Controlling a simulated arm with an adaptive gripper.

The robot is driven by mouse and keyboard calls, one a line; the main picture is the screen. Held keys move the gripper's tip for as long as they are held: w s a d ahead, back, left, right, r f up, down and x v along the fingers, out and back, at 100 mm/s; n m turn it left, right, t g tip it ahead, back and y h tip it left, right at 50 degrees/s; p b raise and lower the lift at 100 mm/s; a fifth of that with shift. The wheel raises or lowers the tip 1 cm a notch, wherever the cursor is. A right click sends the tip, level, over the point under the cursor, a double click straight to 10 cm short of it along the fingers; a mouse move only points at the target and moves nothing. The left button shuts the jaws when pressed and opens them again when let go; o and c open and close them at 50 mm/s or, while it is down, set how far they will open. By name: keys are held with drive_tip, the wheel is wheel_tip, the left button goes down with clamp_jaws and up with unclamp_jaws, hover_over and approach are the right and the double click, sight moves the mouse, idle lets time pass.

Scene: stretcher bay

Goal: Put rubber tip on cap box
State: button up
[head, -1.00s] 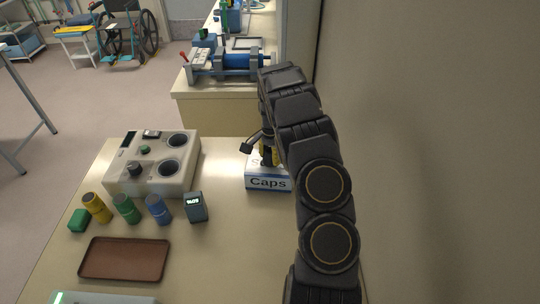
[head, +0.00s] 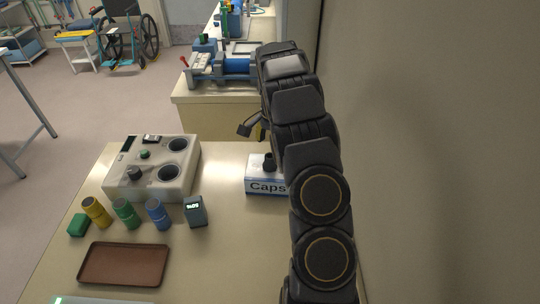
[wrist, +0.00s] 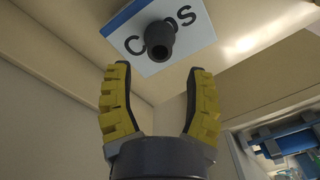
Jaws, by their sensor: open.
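The cap box (head: 262,187) is white with a blue stripe and the word "Caps", on the right part of the bench in the head view. The black rubber tip (head: 269,163) stands on top of it. In the wrist view the tip (wrist: 160,40) sits on the white face of the box (wrist: 190,22), over its lettering. My gripper (wrist: 158,75) is open, its two yellow-padded fingers spread and empty, apart from the tip. In the head view my arm hides most of the gripper and the right end of the box.
A grey-white device (head: 150,180) with two round wells stands left of the box. Yellow, green and blue cylinders (head: 157,213), a small meter (head: 195,211) and a brown tray (head: 123,264) are in front of it. A wall is close on the right.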

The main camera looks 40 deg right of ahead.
sight(270, 156)
wheel_tip(270, 156, up, 5)
drive_tip(key=shift+a+r, duration=0.1)
